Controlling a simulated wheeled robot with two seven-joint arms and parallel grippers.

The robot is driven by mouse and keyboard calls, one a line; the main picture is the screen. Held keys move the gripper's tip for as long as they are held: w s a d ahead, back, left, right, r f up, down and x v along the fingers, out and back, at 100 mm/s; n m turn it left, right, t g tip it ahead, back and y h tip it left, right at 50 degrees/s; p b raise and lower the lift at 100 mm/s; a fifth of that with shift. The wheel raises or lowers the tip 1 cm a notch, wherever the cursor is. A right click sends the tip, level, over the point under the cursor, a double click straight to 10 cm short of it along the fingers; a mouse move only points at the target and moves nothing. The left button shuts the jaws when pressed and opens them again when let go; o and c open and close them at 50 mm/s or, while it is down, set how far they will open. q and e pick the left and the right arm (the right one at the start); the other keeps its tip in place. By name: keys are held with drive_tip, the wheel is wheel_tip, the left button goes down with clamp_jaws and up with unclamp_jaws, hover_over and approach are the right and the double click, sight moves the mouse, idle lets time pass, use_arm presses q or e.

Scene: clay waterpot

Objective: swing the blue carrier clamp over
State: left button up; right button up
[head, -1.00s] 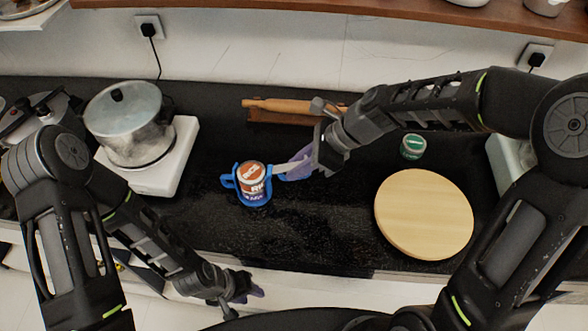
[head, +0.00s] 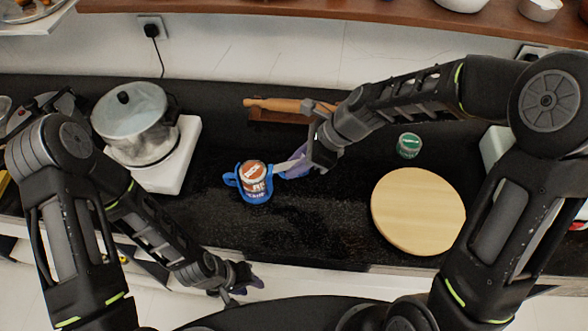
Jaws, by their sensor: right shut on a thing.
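The blue carrier clamp (head: 256,197) is wrapped around a can (head: 256,172) with a reddish-brown and white lid, over the middle of the black counter. A blue loop sticks out on its left side. I cannot tell whether its base touches the counter. My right gripper (head: 296,164) is at its right, with purple fingers shut. A pale bar runs between those fingers and the carrier's right side. The exact grip point is partly hidden. My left gripper (head: 248,280) is low, in front of the counter edge and away from the carrier; its jaw gap is unclear.
A lidded pot (head: 134,125) stands on a white stove (head: 177,165) at the left. A wooden rolling pin (head: 275,105) lies at the back. A green can (head: 409,146) and a round wooden board (head: 420,212) are at the right. Bare counter lies around the carrier.

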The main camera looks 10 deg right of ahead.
drive_tip(key=shift+a+r+p, duration=0.1)
drive_tip(key=shift+r+p, duration=0.3)
drive_tip(key=shift+p, duration=0.6)
drive_tip(key=shift+h+p, duration=0.3)
drive_tip(key=shift+p, duration=0.05)
drive_tip(key=shift+w+f, duration=0.1)
drive_tip(key=shift+a, duration=0.1)
drive_tip(key=shift+a+r+h+p, duration=0.2)
drive_tip(key=shift+r+h+p, duration=0.15)
drive_tip(key=shift+h+p, duration=0.15)
drive_tip(key=shift+a, duration=0.1)
drive_tip(key=shift+g+h, duration=0.3)
